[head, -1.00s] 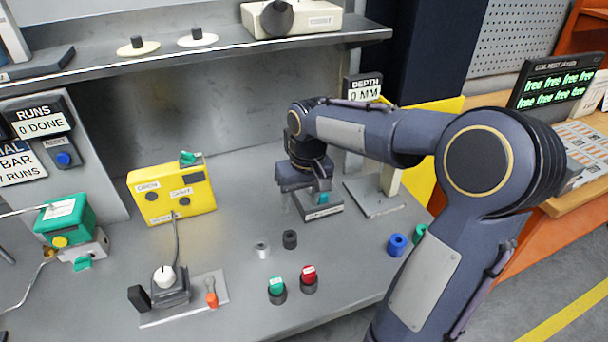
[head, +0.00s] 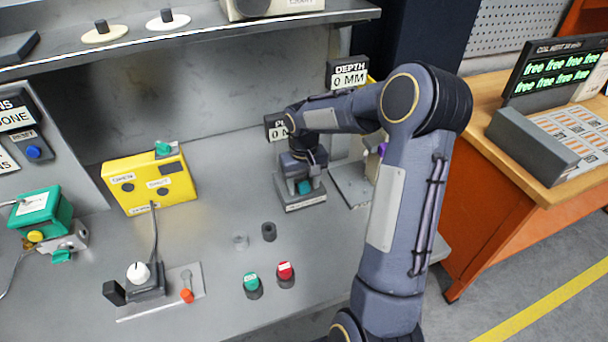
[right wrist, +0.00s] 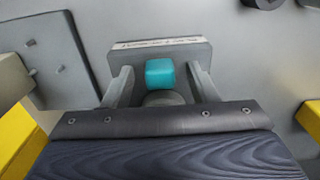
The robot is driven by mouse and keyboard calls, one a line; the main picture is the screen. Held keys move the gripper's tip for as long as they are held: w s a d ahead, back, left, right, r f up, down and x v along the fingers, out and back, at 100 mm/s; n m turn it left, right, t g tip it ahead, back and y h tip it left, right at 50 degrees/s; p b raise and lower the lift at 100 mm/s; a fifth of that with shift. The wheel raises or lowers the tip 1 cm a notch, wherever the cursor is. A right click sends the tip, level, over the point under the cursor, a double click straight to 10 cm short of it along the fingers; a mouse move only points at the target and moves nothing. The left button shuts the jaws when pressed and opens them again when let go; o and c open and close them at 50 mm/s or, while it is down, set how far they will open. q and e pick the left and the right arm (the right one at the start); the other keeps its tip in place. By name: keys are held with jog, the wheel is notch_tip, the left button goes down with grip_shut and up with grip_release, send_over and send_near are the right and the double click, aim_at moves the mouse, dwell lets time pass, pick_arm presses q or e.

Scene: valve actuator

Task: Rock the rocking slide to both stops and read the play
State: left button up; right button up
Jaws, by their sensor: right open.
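The rocking slide is a teal block (head: 304,187) on a small grey base (head: 305,203) at the back of the bench. It also shows in the right wrist view (right wrist: 159,72), in front of a labelled grey plate. My right gripper (head: 301,178) points down over it. In the wrist view its two fingers stand apart on either side of the teal block, with gaps visible. A sign partly hidden by my right arm, apparently the play display (head: 277,130), reads 0 MM. My left gripper is not in view.
A grey plate fixture (head: 350,185) is right of the slide. Green and red capped pieces (head: 251,282) stand in front. A yellow box (head: 150,182) is left.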

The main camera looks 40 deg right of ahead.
jog(key=shift+c, duration=0.4)
jog(key=c, duration=0.9)
jog(key=shift+o, duration=1.1)
jog(key=shift+c, duration=1)
jog(key=shift+w+a, duration=0.2)
jog(key=shift+a, duration=0.35)
jog(key=shift+s+d, duration=0.15)
jog(key=shift+d, duration=0.45)
jog(key=shift+s+d, duration=0.15)
jog(key=shift+d, duration=0.4)
dwell(0.7)
